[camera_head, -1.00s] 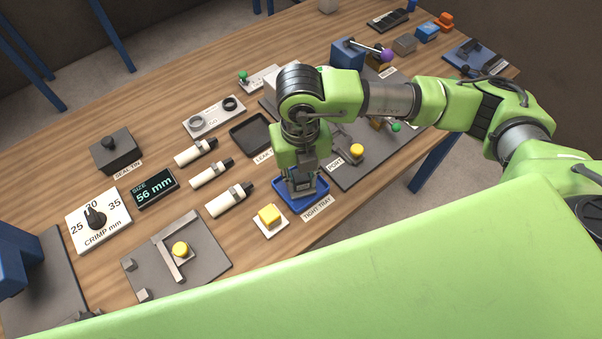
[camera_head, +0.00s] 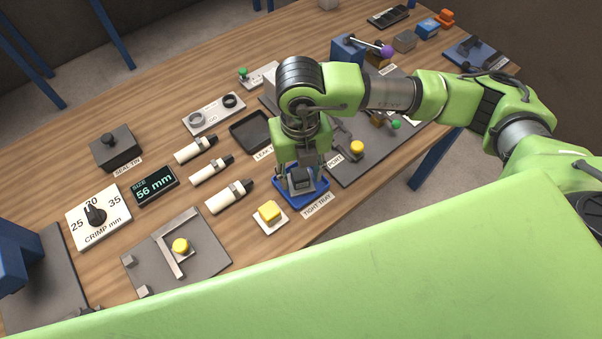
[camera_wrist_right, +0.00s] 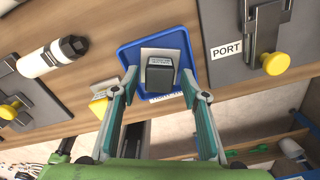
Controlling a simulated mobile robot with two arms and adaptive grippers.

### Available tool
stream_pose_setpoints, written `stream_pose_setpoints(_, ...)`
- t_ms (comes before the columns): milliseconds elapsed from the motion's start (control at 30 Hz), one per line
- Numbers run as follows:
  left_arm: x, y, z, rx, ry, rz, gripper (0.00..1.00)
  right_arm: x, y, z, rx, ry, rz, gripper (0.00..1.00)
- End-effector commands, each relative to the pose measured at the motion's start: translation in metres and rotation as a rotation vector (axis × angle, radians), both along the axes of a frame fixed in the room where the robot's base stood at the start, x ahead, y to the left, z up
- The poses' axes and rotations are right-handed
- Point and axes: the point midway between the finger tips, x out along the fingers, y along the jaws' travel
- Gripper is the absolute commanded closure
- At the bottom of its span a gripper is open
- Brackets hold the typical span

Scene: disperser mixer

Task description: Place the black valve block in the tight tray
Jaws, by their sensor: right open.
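The black valve block (camera_head: 301,181) rests on a light grey plate inside the blue tight tray (camera_head: 317,193). In the right wrist view the black block (camera_wrist_right: 160,72) sits upright near the middle of the blue tray (camera_wrist_right: 128,60), with the grey plate (camera_wrist_right: 148,52) around it. My right gripper (camera_head: 298,182) is above the tray; in the wrist view its two teal fingers (camera_wrist_right: 161,88) stand apart on either side of the block, with visible gaps to it. My left gripper is not in view.
White-and-black cylinders (camera_head: 228,197) lie left of the tray. A yellow button (camera_head: 269,212) on a white base is close at its front left. The black leak tray (camera_head: 250,132) is behind, and a grey port plate (camera_head: 372,165) with a yellow knob stands right.

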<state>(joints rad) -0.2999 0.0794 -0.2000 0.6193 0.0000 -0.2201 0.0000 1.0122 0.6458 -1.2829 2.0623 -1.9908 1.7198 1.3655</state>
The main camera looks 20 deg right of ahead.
Motion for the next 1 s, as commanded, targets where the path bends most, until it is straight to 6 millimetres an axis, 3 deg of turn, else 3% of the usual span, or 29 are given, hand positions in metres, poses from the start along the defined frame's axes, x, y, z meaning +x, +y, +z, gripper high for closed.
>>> stream_pose_setpoints(300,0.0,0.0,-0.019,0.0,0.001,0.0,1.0,0.001,0.001,0.066,0.002,-0.008,0.002,0.59)
stream_pose_setpoints(500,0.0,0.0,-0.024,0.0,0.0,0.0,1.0,0.001,0.001,0.098,0.002,-0.005,0.002,0.59)
stream_pose_setpoints(700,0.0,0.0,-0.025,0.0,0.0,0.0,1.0,0.0,0.001,0.111,-0.001,-0.002,0.0,0.59)
stream_pose_setpoints(1000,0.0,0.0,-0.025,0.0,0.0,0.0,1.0,0.0,0.001,0.111,0.0,-0.001,0.0,0.59)
